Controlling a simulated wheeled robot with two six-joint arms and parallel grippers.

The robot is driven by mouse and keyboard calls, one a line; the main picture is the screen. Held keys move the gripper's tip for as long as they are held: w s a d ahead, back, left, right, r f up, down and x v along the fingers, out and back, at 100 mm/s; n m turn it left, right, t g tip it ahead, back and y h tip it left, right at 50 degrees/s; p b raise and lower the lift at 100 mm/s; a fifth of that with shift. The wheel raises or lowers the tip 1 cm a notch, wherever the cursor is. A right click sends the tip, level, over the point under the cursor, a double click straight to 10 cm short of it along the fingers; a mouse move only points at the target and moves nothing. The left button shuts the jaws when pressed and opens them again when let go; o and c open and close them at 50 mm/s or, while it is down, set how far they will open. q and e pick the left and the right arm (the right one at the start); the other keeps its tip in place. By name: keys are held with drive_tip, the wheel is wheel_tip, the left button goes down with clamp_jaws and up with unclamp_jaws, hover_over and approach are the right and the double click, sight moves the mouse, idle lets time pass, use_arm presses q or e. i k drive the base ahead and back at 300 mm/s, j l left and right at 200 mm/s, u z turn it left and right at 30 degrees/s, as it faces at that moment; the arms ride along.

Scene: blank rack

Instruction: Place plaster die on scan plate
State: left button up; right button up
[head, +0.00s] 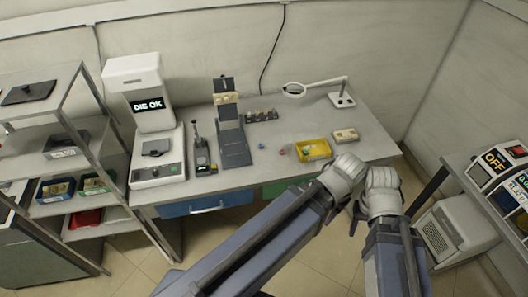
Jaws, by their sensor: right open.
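A white machine (155,165) at the left of the bench has a dark flat plate (156,147) on top, which may be the scan plate. A screen behind it reads "DIE OK". I cannot identify the plaster die for sure. Small cream pieces (226,98) sit on a grey upright stand (233,140). My left gripper (344,176) and right gripper (381,181) are side by side at the bench's front right, apart from the machine. The right is open. The left jaws are too small and turned to read.
A yellow tray (314,157), a cream block (345,135) and a magnifier lamp (342,97) are at the bench's right. Small blue and red pieces lie mid-bench. A shelf rack with bins (57,190) stands left; a counter with an "OFF" display is right.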

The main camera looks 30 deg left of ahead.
sight(156, 146)
drive_tip(key=u, duration=1.35)
drive_tip(key=i, duration=0.45)
